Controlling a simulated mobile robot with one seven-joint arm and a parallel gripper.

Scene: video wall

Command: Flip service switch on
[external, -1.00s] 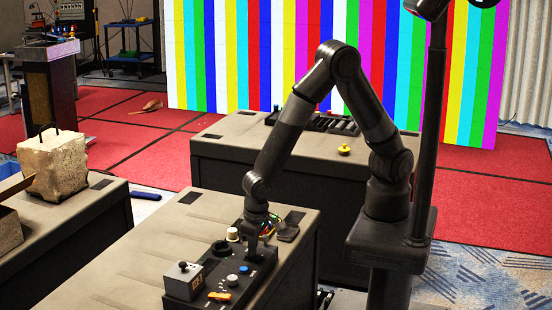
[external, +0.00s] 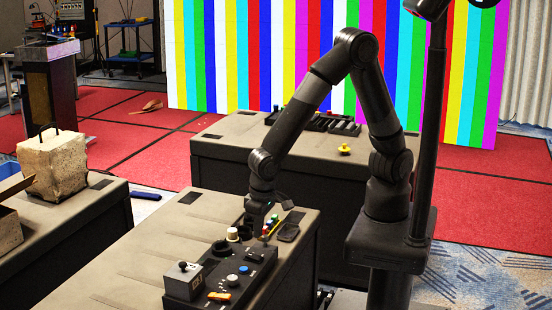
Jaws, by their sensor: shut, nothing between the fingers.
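A black control panel (external: 243,274) lies on the near case. It carries a blue button (external: 243,268), a white knob (external: 232,279), an orange part (external: 219,296) and a small black switch-like part (external: 255,257). A grey box with a small toggle or knob (external: 184,272) stands at its left end. I cannot tell which of these is the service switch, or its position. My gripper (external: 248,233) is shut and empty, pointing down just behind the panel's far edge. Its fingertips are small and dark here.
A cream-coloured round knob (external: 232,234), coloured parts (external: 270,228) and a dark flat item (external: 288,232) lie close around my gripper. A second case (external: 220,140) with a yellow item (external: 344,149) stands behind. The near case's left part is clear.

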